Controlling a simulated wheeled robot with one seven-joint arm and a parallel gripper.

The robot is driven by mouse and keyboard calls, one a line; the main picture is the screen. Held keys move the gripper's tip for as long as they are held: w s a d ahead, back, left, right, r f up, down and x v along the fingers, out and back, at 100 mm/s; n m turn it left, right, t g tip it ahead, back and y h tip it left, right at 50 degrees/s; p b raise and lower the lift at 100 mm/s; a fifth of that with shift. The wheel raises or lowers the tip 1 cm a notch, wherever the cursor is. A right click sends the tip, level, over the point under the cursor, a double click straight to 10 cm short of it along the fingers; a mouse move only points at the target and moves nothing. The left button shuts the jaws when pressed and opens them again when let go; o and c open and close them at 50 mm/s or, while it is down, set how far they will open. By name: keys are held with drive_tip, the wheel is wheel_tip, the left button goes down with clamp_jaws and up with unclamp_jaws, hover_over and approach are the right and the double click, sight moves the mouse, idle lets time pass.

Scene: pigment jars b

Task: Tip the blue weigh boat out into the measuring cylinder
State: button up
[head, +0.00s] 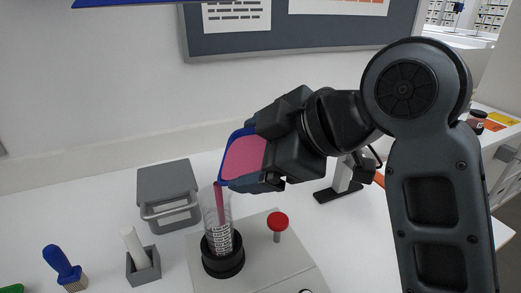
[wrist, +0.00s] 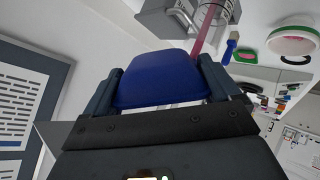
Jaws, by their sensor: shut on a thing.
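Pink powder (head: 244,157) shows inside the boat. The clear measuring cylinder (head: 217,225) stands upright in a black round base, just below and left of the boat's lower edge. A pink streak (head: 219,200) runs from near that edge down into the cylinder's upper part. In the wrist view the boat's blue underside (wrist: 160,82) sits between the two fingers, with the cylinder (wrist: 212,14) beyond it. The level inside the cylinder is unclear.
The cylinder stands on a light grey platform (head: 265,255) with a red-topped knob (head: 278,221) to its right. A grey box with a handle (head: 168,195) is behind left. A grey holder with a white rod (head: 143,262) and a blue-handled brush (head: 62,263) stand left.

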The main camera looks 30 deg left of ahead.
drive_tip(key=shift+s+a+r+n+t+h+p, duration=0.45)
drive_tip(key=shift+s+r+n+t+h+p, duration=0.1)
drive_tip(key=shift+r+n+t+h, duration=0.25)
drive_tip(key=shift+s+a+r+n+t+h, duration=0.25)
drive_tip(key=shift+s+a+n+t+h, duration=0.35)
drive_tip(key=shift+t+h, duration=0.3)
drive_tip(key=shift+s+a+f+n+t+h+p, duration=0.15)
drive_tip(key=shift+s+a+n+t+h, duration=0.4)
drive_tip(key=shift+t, duration=0.3)
drive_tip(key=shift+s+a+r+n+t+h+p, duration=0.1)
drive_tip(key=shift+s+a+n+t+h+p, duration=0.1)
drive_tip(key=shift+s+a+n+t+h, duration=0.4)
drive_tip(key=shift+s+a+f+n+t+h+p, duration=0.15)
drive_tip(key=shift+s+a+n+t+h, duration=0.2)
drive_tip(key=shift+s+t+h, duration=0.55)
drive_tip(key=shift+w+y, duration=0.2)
drive_tip(key=shift+y, duration=0.05)
drive_tip(key=shift+r, duration=0.1)
